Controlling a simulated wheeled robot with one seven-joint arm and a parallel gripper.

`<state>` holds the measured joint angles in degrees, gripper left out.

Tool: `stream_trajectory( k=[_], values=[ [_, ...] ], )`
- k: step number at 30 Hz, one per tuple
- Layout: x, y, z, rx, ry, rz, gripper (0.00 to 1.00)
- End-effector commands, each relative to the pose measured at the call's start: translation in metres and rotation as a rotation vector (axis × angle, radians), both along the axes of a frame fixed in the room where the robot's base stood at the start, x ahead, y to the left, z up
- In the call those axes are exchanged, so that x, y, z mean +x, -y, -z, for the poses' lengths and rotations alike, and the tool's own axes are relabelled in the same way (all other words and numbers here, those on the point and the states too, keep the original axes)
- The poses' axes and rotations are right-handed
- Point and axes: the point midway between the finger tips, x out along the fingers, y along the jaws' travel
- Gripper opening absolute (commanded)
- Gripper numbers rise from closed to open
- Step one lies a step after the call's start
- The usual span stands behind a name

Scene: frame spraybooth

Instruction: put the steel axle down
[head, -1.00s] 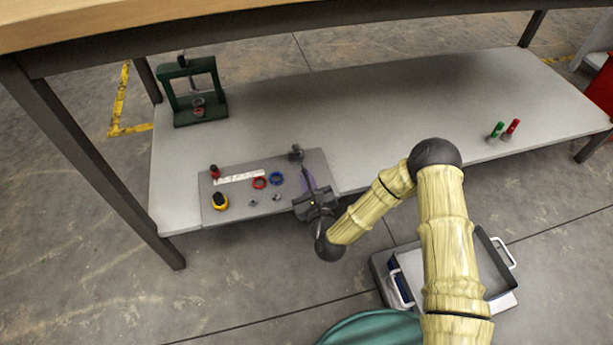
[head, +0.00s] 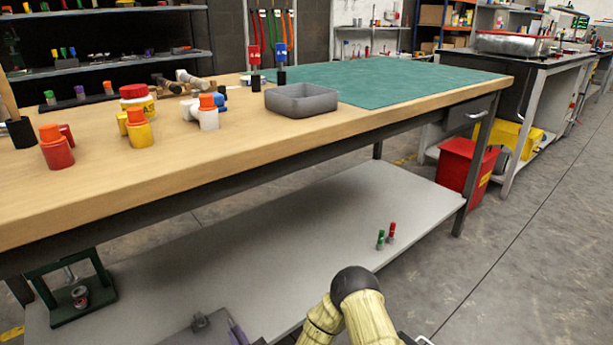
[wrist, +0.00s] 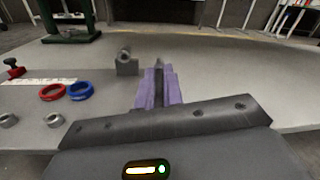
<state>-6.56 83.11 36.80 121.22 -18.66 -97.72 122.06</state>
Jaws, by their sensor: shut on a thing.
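My gripper (wrist: 158,98) has purple fingers, shut on a narrow grey piece, which I take to be the steel axle (wrist: 158,66). Only its end shows between the fingers; the rest is hidden. The gripper is low over the right part of a grey board (wrist: 100,92) on the lower shelf. A small grey block with a round, holed top (wrist: 126,62) stands just left of and beyond the fingers. In the head view only a purple sliver of my gripper (head: 237,331) shows at the bottom edge. I cannot tell whether the axle touches the board.
On the board are a red ring (wrist: 52,91), a blue ring (wrist: 80,90), nuts (wrist: 54,120) and a red-topped piece (wrist: 13,68). A green press (head: 72,290) stands at left.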

Motion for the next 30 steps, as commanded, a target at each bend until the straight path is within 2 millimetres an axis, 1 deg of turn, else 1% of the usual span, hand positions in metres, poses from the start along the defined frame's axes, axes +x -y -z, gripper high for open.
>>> stream_trajectory(
  k=[1,5,6,11,12,14,15,21,24,30],
  values=[
    [0.013,0.019,-0.015,-0.001,-0.002,0.039,0.00],
    [0.037,0.064,-0.032,-0.002,-0.004,0.121,0.00],
    [0.044,0.078,-0.037,-0.002,-0.003,0.146,0.00],
    [0.066,0.135,-0.056,-0.002,-0.005,0.248,0.00],
    [0.070,0.150,-0.061,-0.002,-0.005,0.274,0.00],
    [0.076,0.172,-0.068,-0.003,-0.004,0.311,0.00],
    [0.079,0.187,-0.073,-0.003,-0.005,0.337,0.00],
    [0.089,0.258,-0.097,0.000,-0.002,0.460,0.00],
    [0.090,0.287,-0.106,0.001,-0.002,0.512,0.00],
    [0.088,0.334,-0.122,0.002,0.002,0.596,0.00]
  ],
)
